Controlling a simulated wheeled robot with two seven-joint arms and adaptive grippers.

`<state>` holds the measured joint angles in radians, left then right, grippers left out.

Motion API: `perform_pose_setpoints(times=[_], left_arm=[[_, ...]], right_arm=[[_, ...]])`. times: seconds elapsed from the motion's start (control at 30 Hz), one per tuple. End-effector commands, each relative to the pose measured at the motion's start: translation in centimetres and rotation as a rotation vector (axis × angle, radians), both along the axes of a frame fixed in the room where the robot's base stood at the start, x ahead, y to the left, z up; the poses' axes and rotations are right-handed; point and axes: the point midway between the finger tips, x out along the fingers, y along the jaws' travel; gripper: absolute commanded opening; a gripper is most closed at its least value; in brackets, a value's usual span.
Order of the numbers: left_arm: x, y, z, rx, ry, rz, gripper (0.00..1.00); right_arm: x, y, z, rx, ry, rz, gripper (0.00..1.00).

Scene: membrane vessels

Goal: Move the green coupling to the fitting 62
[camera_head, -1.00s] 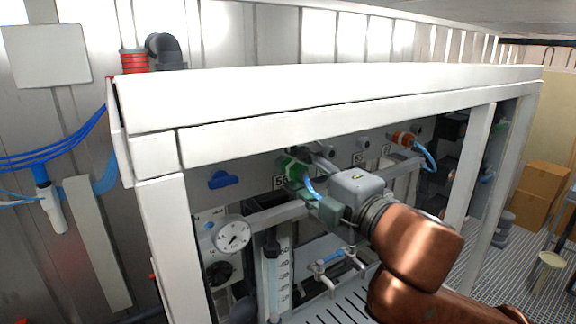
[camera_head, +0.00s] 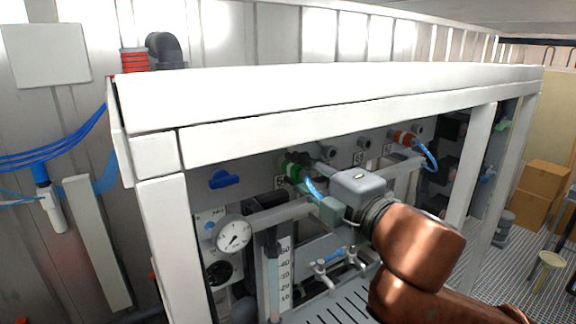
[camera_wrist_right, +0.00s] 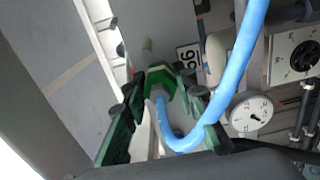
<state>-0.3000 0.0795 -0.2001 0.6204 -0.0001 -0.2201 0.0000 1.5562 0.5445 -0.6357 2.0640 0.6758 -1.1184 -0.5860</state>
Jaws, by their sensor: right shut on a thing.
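The green coupling (camera_head: 293,170) is at the panel, at the left end of the row of fittings, with a blue hose (camera_head: 312,188) from its near end. My right gripper (camera_head: 316,196) reaches it from the lower right. In the right wrist view the green coupling (camera_wrist_right: 160,80) sits at the tips of the gripper's dark green fingers (camera_wrist_right: 163,100), which are shut on it. The blue hose (camera_wrist_right: 180,143) loops out between the fingers. I cannot tell whether the coupling is seated on its fitting. Number plates sit along the row; fitting 62 is not clearly readable. My left gripper is out of view.
An orange coupling (camera_head: 402,138) with a blue hose is farther right on the row. A white frame beam (camera_head: 330,100) runs above the panel. A round gauge (camera_head: 234,234) and a horizontal grey pipe (camera_head: 270,217) lie below the green coupling.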

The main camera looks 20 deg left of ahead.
Motion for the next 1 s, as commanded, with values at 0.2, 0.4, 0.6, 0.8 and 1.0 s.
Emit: perform_pose_setpoints(times=[0.2,0.4,0.6,0.8,1.0], left_arm=[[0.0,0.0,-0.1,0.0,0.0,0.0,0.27],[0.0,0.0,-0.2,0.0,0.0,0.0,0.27],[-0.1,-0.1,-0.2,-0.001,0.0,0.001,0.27],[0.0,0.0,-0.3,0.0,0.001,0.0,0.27],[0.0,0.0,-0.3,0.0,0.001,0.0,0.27]], right_arm=[[-0.5,-0.8,0.0,-0.001,-0.001,-0.001,0.0],[-1.0,-1.3,0.0,-0.001,0.0,-0.001,0.0],[-1.5,-1.9,0.0,0.0,0.0,0.0,0.0],[-2.0,-2.5,0.0,0.001,-0.001,0.0,0.0],[-2.4,-3.1,0.0,0.0,0.0,0.0,0.0]])
